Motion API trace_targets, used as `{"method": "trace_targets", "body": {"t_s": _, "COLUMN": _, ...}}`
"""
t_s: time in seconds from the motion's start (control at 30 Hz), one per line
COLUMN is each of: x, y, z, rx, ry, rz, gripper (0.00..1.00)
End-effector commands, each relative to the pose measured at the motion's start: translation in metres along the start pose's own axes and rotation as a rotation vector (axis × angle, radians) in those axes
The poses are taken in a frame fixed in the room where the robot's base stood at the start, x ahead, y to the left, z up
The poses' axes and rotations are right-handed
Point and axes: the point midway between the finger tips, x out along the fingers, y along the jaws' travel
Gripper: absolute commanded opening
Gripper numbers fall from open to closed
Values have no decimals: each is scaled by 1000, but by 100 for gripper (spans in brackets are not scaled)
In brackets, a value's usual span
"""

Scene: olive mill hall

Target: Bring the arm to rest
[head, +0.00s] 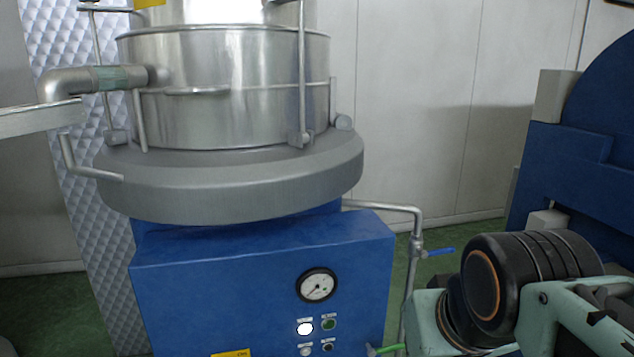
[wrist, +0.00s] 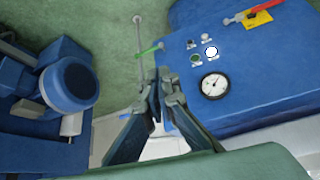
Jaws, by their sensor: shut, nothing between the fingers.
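My gripper (wrist: 159,80) shows in the wrist view with its two dark fingers brought together and nothing between them. Its tips appear in front of a thin pipe with a green-handled valve (wrist: 150,52), beside the blue cabinet; whether they touch the pipe I cannot tell. In the head view only part of my arm (head: 530,290) shows at the lower right, a pale green link with a black joint. My gripper is out of that view.
A blue cabinet (head: 250,270) with a gauge (head: 318,286) and several buttons carries a round steel vessel (head: 235,90). A pipe with a blue-handled valve (head: 435,253) runs beside it. A blue machine (head: 575,170) stands at right. Green floor lies between.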

Motion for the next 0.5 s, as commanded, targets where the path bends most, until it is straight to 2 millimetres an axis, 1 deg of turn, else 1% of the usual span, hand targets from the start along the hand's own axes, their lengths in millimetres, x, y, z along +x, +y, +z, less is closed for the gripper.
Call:
{"method": "trace_targets", "body": {"t_s": 0.03, "x": 8, "y": -3, "z": 34, "rx": 22, "ry": -60, "rz": -3, "gripper": 0}}
{"method": "trace_targets", "body": {"t_s": 0.07, "x": 12, "y": -6, "z": 54, "rx": 32, "ry": -99, "rz": -6, "gripper": 0}}
{"method": "trace_targets", "body": {"t_s": 0.1, "x": -13, "y": -6, "z": 29, "rx": 26, "ry": -83, "rz": -9, "gripper": 0}}
{"method": "trace_targets", "body": {"t_s": 0.5, "x": -103, "y": -4, "z": -31, "rx": 22, "ry": -80, "rz": -9, "gripper": 0}}
